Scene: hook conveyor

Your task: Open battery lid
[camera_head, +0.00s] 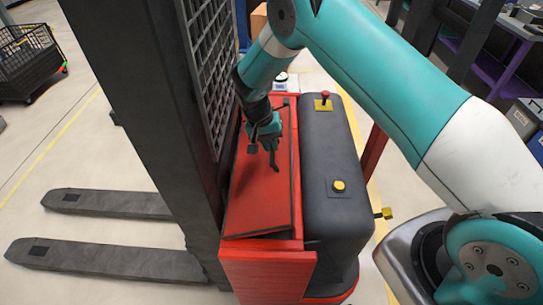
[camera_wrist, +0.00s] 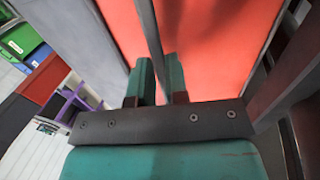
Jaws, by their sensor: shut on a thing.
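The red battery lid (camera_head: 246,200) is a flat panel with dark edges on top of the red forklift body, between the dark mast and the dark grey cover. It looks a little tilted at its near end. A dark thin handle bar (camera_head: 274,161) stands out from it. My gripper (camera_head: 268,143) is over the far half of the lid, shut on the handle. In the wrist view, the two green fingers (camera_wrist: 158,82) close around the dark bar (camera_wrist: 150,30), with the red lid (camera_wrist: 215,45) filling the view behind. The exact contact is partly hidden by the gripper.
The dark mast with its grille (camera_head: 208,65) stands close on the left, with forks (camera_head: 110,204) low on the floor. The dark grey cover (camera_head: 325,170) on the right carries a red knob (camera_head: 325,96) and a yellow button (camera_head: 339,186). Open floor lies left.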

